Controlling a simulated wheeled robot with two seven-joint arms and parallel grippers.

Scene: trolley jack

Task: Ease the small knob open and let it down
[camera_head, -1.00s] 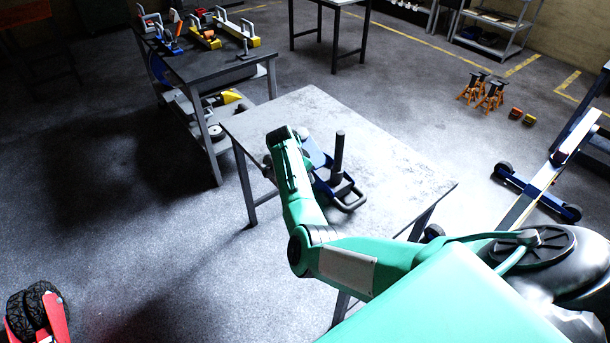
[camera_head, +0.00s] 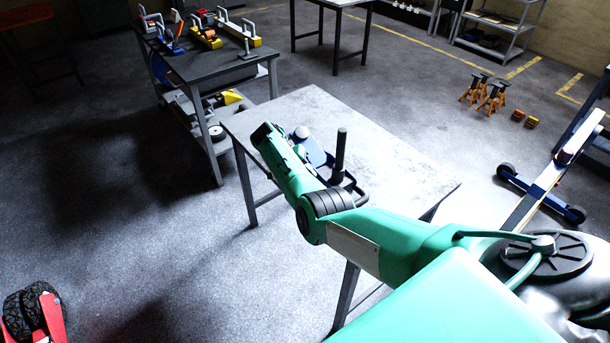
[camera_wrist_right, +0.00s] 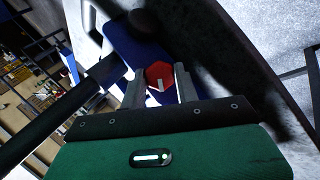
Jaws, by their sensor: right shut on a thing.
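The blue trolley jack (camera_head: 318,160) sits on the grey table (camera_head: 405,185), partly hidden behind my right arm. Its black upright post (camera_head: 341,155) stands near its right end. In the right wrist view the blue body (camera_wrist_right: 128,42) lies beyond the fingers. A small red knob (camera_wrist_right: 160,72) with a pale mark sits between the two grey fingers of my right gripper (camera_wrist_right: 160,82), which is shut on it. In the head view my right arm hides the knob and the fingertips. My left gripper is in neither view.
Clear tabletop lies right of the jack. A workbench (camera_head: 215,65) with several coloured tools stands behind left. Orange stands (camera_head: 485,93) and a blue jack (camera_head: 540,190) are on the floor at right. Red-framed wheels (camera_head: 35,315) are at lower left.

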